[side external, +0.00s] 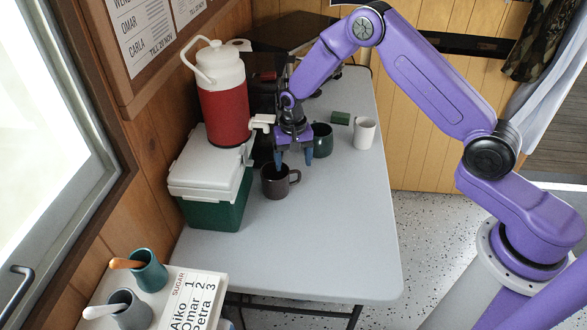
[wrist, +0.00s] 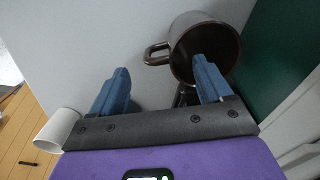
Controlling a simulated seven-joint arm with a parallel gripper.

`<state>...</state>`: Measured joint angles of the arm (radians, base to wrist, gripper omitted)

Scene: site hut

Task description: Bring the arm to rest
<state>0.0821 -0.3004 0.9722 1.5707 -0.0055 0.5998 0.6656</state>
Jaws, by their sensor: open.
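My gripper (side external: 293,167) points down over the grey table, its two blue fingers spread apart with nothing between them. In the side external view one finger is at the near dark brown mug (side external: 275,185), by its rim. In the wrist view (wrist: 159,63) the right finger overlaps the mouth of this mug (wrist: 190,25); I cannot tell whether the tip is inside or just above. The mug's handle shows between the fingers' lines. The other finger is close to a dark green mug (side external: 323,142) in the side external view.
A red jug (side external: 222,105) sits on a green cooler (side external: 215,210) at left. A low stand (side external: 205,290) with cups is at front left. The table's front right (side external: 335,240) is clear.

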